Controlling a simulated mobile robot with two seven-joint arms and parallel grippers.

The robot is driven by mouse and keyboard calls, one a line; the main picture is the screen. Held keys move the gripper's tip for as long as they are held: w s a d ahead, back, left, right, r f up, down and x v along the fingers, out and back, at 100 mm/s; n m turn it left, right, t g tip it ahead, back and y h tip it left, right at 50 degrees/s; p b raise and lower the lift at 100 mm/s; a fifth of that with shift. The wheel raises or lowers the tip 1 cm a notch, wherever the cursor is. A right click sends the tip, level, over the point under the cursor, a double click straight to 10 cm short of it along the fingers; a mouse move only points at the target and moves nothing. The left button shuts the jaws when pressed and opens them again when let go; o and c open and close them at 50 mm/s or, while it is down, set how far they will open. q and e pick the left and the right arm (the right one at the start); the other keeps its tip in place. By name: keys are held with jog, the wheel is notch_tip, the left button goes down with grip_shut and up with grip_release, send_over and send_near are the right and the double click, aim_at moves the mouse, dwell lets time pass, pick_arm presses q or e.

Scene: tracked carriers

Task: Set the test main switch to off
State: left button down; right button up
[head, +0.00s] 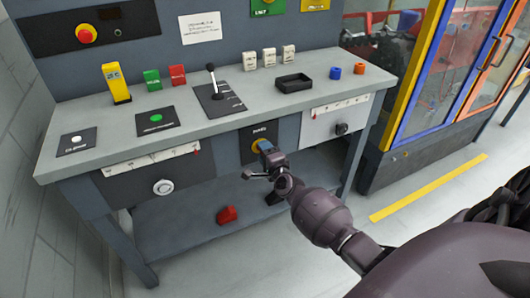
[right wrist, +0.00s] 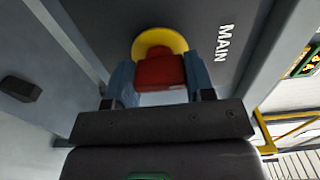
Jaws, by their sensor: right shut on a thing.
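The main switch is a red handle (right wrist: 160,72) on a yellow round plate (right wrist: 160,42), on a dark panel marked MAIN in the right wrist view. In the head view the dark panel (head: 250,155) is on the front of the grey bench, below its top, and part of the yellow plate shows. My right gripper (head: 266,149) is at the switch and hides the handle there. In the right wrist view its two fingers (right wrist: 161,82) are on either side of the red handle, shut on it. I cannot tell the handle's exact angle. My left gripper is not in view.
The bench top (head: 215,125) overhangs the switch and carries a black lever (head: 212,80), several coloured blocks and a black tray (head: 293,83). A white knob (head: 163,187) is left on the front.

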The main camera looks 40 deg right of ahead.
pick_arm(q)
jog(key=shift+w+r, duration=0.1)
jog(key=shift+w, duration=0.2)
pick_arm(e)
jog(key=o, duration=0.9)
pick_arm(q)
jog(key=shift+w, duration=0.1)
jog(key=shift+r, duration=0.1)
pick_arm(e)
jog(key=shift+s, duration=0.15)
jog(key=shift+s, duration=0.25)
pick_arm(q)
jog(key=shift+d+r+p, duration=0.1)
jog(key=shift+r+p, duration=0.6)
jog(key=shift+p, duration=0.25)
pick_arm(e)
jog(key=shift+v, duration=5.05)
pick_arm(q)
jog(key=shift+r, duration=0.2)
pick_arm(e)
jog(key=shift+a, duration=0.15)
